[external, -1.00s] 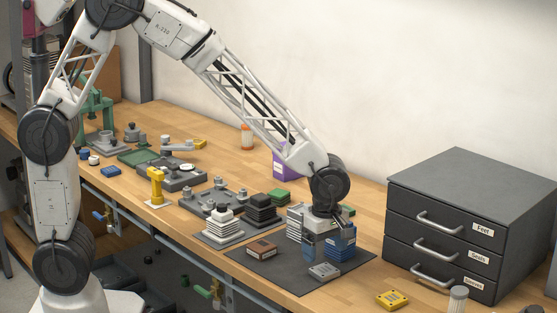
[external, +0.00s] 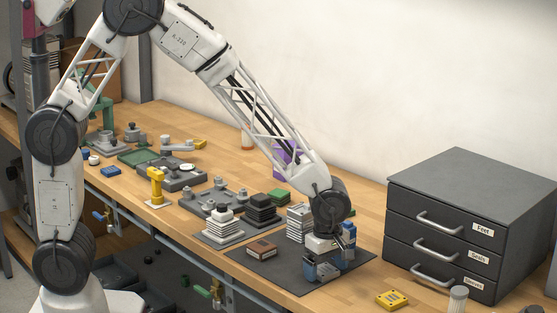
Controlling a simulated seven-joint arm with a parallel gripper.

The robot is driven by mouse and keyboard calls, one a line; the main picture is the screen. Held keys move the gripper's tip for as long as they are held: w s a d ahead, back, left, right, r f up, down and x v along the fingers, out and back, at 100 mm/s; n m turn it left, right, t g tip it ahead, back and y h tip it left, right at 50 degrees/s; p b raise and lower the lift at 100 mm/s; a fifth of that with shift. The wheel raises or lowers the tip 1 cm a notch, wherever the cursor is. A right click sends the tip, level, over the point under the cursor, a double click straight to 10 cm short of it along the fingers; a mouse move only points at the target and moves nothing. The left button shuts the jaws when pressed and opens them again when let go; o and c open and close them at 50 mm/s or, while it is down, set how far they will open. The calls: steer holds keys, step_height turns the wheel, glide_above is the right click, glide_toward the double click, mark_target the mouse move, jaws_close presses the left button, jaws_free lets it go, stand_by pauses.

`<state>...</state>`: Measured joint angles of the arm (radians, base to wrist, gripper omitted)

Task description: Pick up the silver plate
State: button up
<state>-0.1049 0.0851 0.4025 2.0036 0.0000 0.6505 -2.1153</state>
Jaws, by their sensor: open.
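The silver plate is a small flat grey piece on the dark mat (external: 290,284), near its front right part. My gripper (external: 325,271) is now over that spot and hides most or all of the plate. Its blue finger parts point down, spread apart to either side, low above the mat. The gripper is open. I cannot tell whether the fingers touch the plate.
A brown box (external: 261,248) lies on the mat left of my gripper. Stacked white plates (external: 299,224) and black plates (external: 261,211) stand behind. A yellow block (external: 392,299) and a grey drawer cabinet (external: 470,225) are to the right.

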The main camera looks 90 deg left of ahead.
mark_target(325, 271)
steer(key=shift+f, duration=0.1)
stand_by(0.5)
steer(key=c, duration=1.1)
steer(key=shift+r, duration=0.95)
steer(key=shift+s+r, duration=0.2)
steer(key=shift+r, duration=0.7)
steer(key=s, duration=0.5)
steer(key=s+d+r, duration=0.1)
steer(key=s, duration=0.9)
steer(key=shift+s+d+r, duration=0.15)
steer(key=shift+s+d, duration=0.15)
